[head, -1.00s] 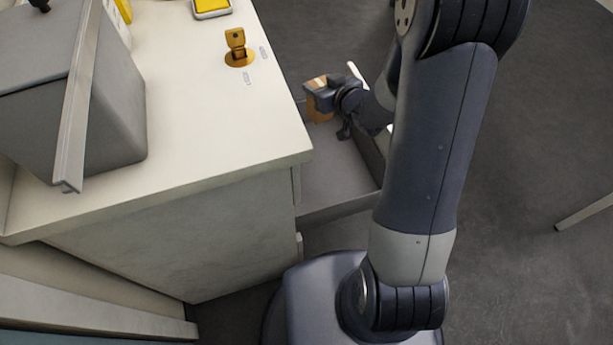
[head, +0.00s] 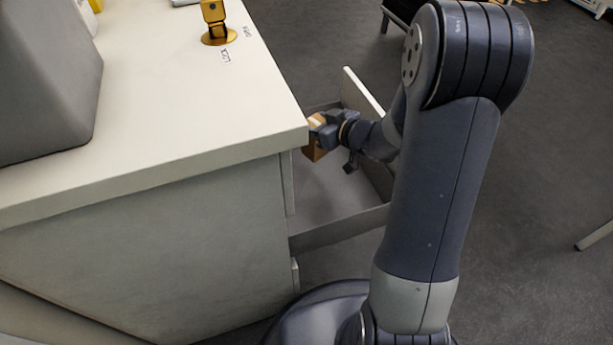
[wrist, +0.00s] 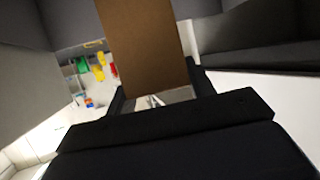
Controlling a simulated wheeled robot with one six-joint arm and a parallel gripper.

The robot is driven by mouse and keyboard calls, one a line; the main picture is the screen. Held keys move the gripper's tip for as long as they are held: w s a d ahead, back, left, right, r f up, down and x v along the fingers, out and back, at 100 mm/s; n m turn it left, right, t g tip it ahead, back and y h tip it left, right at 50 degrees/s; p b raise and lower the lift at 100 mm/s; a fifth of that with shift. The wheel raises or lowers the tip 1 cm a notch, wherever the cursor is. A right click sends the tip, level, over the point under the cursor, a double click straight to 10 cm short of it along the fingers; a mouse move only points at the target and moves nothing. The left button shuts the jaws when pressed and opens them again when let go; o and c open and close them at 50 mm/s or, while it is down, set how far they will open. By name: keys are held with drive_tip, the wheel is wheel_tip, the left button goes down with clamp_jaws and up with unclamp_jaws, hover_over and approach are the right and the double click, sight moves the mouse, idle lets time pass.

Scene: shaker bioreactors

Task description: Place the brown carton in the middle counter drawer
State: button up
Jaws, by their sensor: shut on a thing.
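The brown carton (head: 314,148) is held in my gripper (head: 322,132), in the head view just right of the counter's corner. In the wrist view the carton (wrist: 143,45) stands up between the dark fingers of my gripper (wrist: 150,95). The open counter drawer (head: 335,190) is pulled out from the counter's side, with grey inside and a pale front panel. The carton shows over the drawer's opening, near the counter side. I cannot tell whether the carton touches the drawer floor. The part of the drawer behind my arm is hidden.
The white counter top (head: 170,110) ends close to my gripper on the left. A gold lock switch (head: 215,22) and a grey box-like unit (head: 45,80) stand on it.

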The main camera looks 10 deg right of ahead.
sight(322, 151)
wheel_tip(322, 151, down, 9)
drive_tip(key=b, duration=0.4)
drive_tip(key=shift+f+b, duration=0.15)
drive_tip(key=shift+b, duration=0.15)
drive_tip(key=shift+f, duration=0.15)
drive_tip(key=o, duration=1.3)
drive_tip(key=shift+s+d+r, duration=0.1)
drive_tip(key=shift+s+r, duration=0.05)
drive_tip(key=shift+r, duration=0.15)
drive_tip(key=shift+p+v, duration=1.45)
drive_tip(key=shift+v, duration=2.1)
